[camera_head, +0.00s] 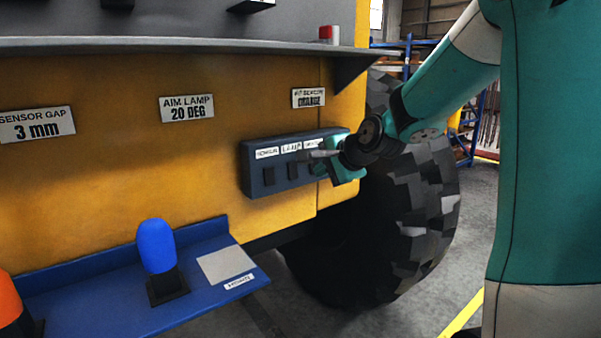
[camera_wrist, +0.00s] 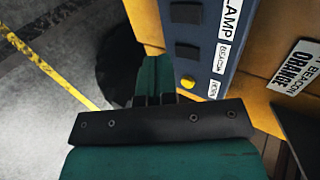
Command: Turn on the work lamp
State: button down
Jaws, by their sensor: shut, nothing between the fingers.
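A dark blue-grey switch panel (camera_head: 251,183) is fixed to the yellow machine side; it also shows in the wrist view (camera_wrist: 205,38). Its LAMP label (camera_head: 291,148) is above a dark switch (camera_head: 293,170). In the wrist view, the LAMP switch (camera_wrist: 187,12) is at the top edge, with another dark switch (camera_wrist: 187,51) and a round yellow button (camera_wrist: 188,82) below it. My gripper (camera_head: 318,154) is shut and empty at the panel's right end, covering part of it. Its fingers (camera_wrist: 154,99) appear beside the panel; contact cannot be told.
A grey shelf (camera_head: 200,43) juts out above the panel. A blue ledge (camera_head: 100,300) below holds a blue dome-topped object (camera_head: 156,246) and an orange one (camera_head: 10,300). A large black tire (camera_head: 400,230) is close below my arm. Open floor (camera_head: 470,245) lies right.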

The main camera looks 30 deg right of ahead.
aim_at(294, 172)
jog(key=p+x, duration=0.1)
jog(key=x, duration=0.2)
jog(key=r+p+x, duration=0.1)
jog(key=x, duration=0.2)
jog(key=w+p+x, duration=0.1)
jog(key=x, duration=0.2)
jog(key=shift+w+r+p, duration=0.15)
jog(key=shift+w+p, duration=0.1)
jog(key=shift+p, duration=0.05)
jog(key=shift+w+f+b, duration=0.15)
jog(key=shift+f+b, duration=0.15)
jog(key=shift+b, duration=0.35)
jog(key=shift+r, duration=0.2)
jog(key=shift+w+r+p, duration=0.1)
jog(key=shift+r+p, duration=0.5)
jog(key=shift+r, duration=0.3)
